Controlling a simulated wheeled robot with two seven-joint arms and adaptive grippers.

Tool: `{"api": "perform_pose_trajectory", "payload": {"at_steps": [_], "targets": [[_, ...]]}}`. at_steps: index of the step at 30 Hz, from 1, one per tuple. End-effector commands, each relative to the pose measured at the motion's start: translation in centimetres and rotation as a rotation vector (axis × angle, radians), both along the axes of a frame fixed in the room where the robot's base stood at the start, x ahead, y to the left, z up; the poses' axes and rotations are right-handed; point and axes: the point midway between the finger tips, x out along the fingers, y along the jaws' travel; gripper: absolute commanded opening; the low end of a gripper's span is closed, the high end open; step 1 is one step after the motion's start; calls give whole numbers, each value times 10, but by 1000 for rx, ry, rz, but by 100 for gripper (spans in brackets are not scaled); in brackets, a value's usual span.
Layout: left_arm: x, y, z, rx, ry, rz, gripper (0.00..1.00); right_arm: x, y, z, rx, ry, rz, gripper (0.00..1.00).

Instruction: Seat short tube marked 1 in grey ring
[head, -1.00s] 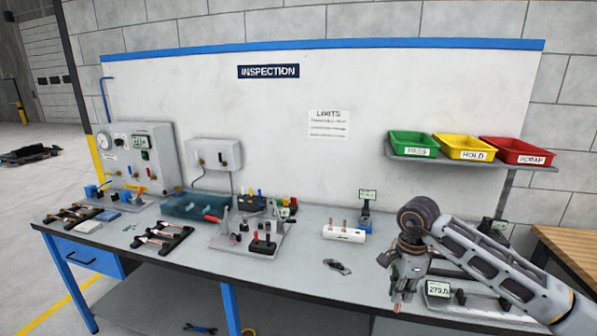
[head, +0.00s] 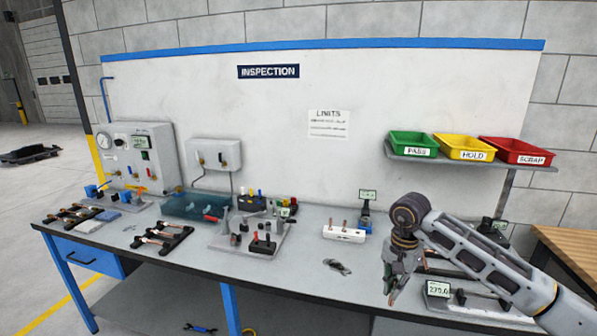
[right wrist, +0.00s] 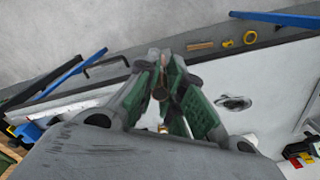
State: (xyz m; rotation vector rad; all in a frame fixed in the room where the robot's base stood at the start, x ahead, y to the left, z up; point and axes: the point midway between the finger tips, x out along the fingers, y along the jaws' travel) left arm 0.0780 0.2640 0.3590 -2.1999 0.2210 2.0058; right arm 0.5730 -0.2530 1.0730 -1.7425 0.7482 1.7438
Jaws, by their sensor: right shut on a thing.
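My right gripper (head: 390,285) is above the front right of the bench, beside the small display reading about 270. It is shut on a short copper tube (head: 391,299) that points down below the fingertips. In the right wrist view the tube's end (right wrist: 160,92) shows between the green-padded fingers. Its mark cannot be read. A white block (head: 344,234) with several small copper pieces standing in it is at the middle right of the bench. I cannot make out the grey ring for sure. My left gripper is not in view.
A dark tool (head: 337,266) lies on the bench left of the gripper. The display box (head: 438,289) stands close on its right. A fixture plate (head: 250,240) is further left. Green, yellow and red bins (head: 465,148) are on a shelf behind. Bare bench lies around the dark tool.

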Motion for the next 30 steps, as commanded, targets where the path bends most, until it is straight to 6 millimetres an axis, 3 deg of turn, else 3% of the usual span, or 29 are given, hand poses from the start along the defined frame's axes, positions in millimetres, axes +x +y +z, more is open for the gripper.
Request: {"api": "perform_pose_trajectory", "payload": {"at_steps": [20, 26, 30], "targets": [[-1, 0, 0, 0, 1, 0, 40, 10, 12, -16, 0, 1, 554, 0], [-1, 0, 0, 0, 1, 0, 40, 7, 18, -31, 1, 2, 701, 0], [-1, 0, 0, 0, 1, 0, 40, -4, 24, -60, 1, 4, 771, 0]]}}
